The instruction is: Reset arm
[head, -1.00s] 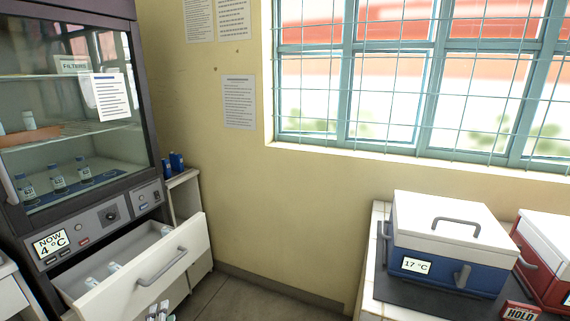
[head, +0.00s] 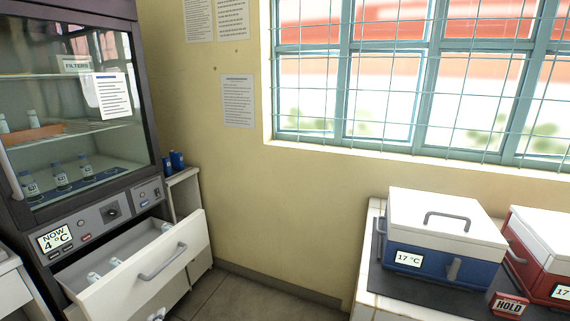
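Neither gripper shows clearly in the head view. A small grey piece (head: 157,314) at the bottom edge, below the open drawer, may be part of my arm, but too little shows to tell. The incubator cabinet (head: 112,212) stands at the left with its glass door shut and a display reading 4 °C. Several vials stand on its shelves. The white drawer (head: 165,262) beneath it is pulled open, with a few vials (head: 95,277) lying inside.
A blue cooler box (head: 443,258) with a white lid reads 17 °C on the right counter. A red cooler (head: 535,262) and a HOLD sign (head: 509,305) are beside it. Blue cans (head: 177,160) stand on a side cabinet. The floor (head: 235,297) between is clear.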

